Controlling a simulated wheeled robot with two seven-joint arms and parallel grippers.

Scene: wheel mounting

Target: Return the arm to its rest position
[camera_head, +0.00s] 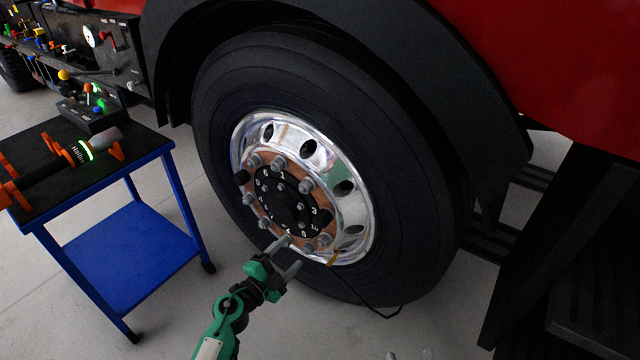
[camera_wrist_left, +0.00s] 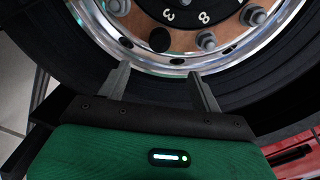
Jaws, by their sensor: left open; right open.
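My left gripper (camera_head: 291,253), on a green and black arm, is in front of the lower part of the truck wheel (camera_head: 330,190). Its jaws are open with nothing between them. In the left wrist view the two spread fingers of this gripper (camera_wrist_left: 160,74) point at the polished rim and the copper-coloured hub face (camera_wrist_left: 210,15). I cannot tell whether the fingertips touch the wheel. Two pale fingertips of my right gripper (camera_head: 410,355) show apart at the bottom edge; the rest of that arm is out of view.
A blue cart (camera_head: 130,240) with a black top stands at left, carrying an orange and black tool (camera_head: 65,165) with a green light. A thin black cable (camera_head: 370,306) hangs below the wheel. The black fender (camera_head: 470,120) arches above. Grey floor between cart and wheel is clear.

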